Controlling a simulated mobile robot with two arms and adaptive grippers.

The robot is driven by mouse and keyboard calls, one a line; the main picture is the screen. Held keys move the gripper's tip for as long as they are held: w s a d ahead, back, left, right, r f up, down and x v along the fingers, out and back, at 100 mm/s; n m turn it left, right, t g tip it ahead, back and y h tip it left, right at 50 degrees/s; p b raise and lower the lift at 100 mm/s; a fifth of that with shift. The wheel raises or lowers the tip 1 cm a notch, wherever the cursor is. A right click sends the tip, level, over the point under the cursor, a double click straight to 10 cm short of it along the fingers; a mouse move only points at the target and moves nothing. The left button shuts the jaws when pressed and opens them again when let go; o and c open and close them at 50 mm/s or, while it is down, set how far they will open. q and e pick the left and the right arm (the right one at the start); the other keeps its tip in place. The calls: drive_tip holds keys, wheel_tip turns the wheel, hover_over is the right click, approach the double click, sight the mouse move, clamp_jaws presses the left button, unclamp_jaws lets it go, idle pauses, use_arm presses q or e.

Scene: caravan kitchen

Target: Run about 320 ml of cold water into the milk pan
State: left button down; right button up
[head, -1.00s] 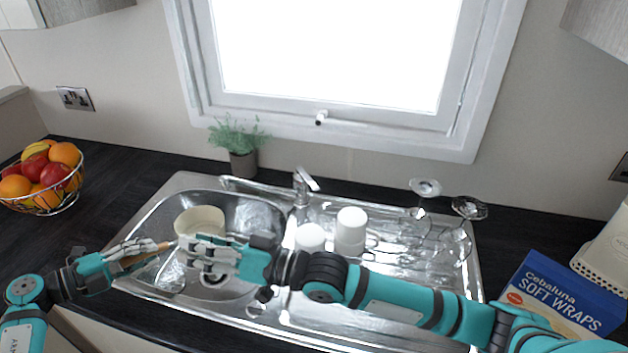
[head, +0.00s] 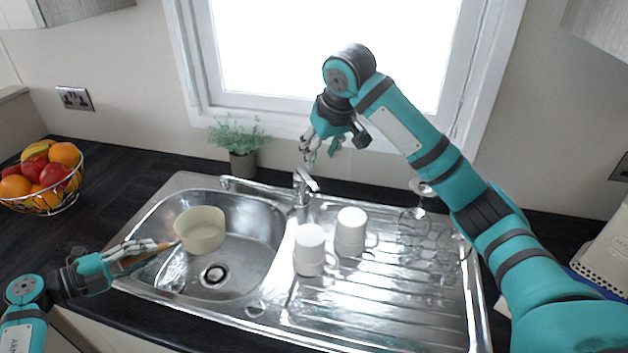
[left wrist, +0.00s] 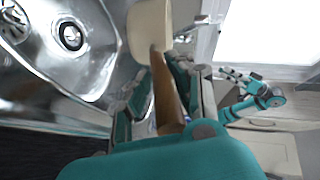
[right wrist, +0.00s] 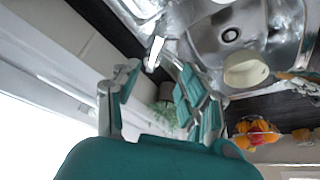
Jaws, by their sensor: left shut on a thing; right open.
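The cream milk pan (head: 200,230) is held upright over the left part of the sink bowl (head: 262,262). My left gripper (head: 150,249) is shut on its brown wooden handle, which also shows between the fingers in the left wrist view (left wrist: 167,90). I cannot make out any water in the pan. The chrome tap (head: 305,182) stands at the back of the sink, right of the pan. My right gripper (head: 310,152) is open and empty, just above the tap, with the fingers pointing down. In the right wrist view the tap (right wrist: 155,50) lies beyond the fingertips.
Two white mugs (head: 310,250) (head: 351,232) stand upside down on the drainer (head: 390,300). Upturned glasses (head: 415,222) stand farther right, partly behind my right arm. A potted plant (head: 240,145) is behind the sink. A fruit basket (head: 42,185) is at far left.

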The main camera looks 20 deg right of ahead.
sight(313, 184)
drive_tip(key=x, duration=1.1)
drive_tip(key=shift+d+f, duration=0.25)
drive_tip(key=shift+f, duration=0.15)
clamp_jaws()
